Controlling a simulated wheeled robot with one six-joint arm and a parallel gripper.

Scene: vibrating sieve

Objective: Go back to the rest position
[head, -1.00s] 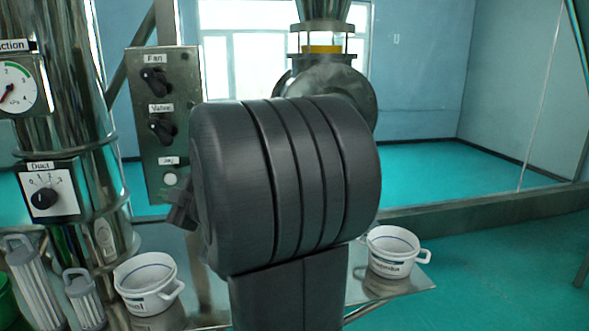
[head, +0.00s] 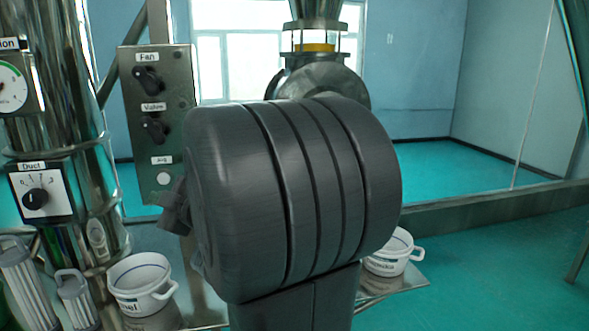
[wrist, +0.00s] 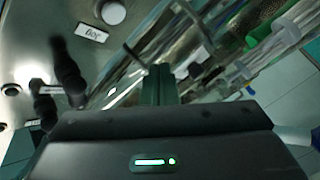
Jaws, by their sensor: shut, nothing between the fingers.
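My gripper (wrist: 160,82) shows in the wrist view with its fingers together and nothing between them. In the head view my own dark arm fills the middle and hides most of the gripper; only a small dark part of it (head: 177,208) shows at the arm's left, below the control panel (head: 160,120). In the wrist view the panel's Jog button (wrist: 112,11) and dark knobs (wrist: 68,75) lie at the upper left, apart from the fingers.
A steel column carries a Duct dial (head: 40,192) at the left. White buckets stand at the lower left (head: 140,285) and behind my arm at the right (head: 393,255). Filter cartridges (head: 22,285) stand at the far left. Open green floor (head: 480,260) lies at the right.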

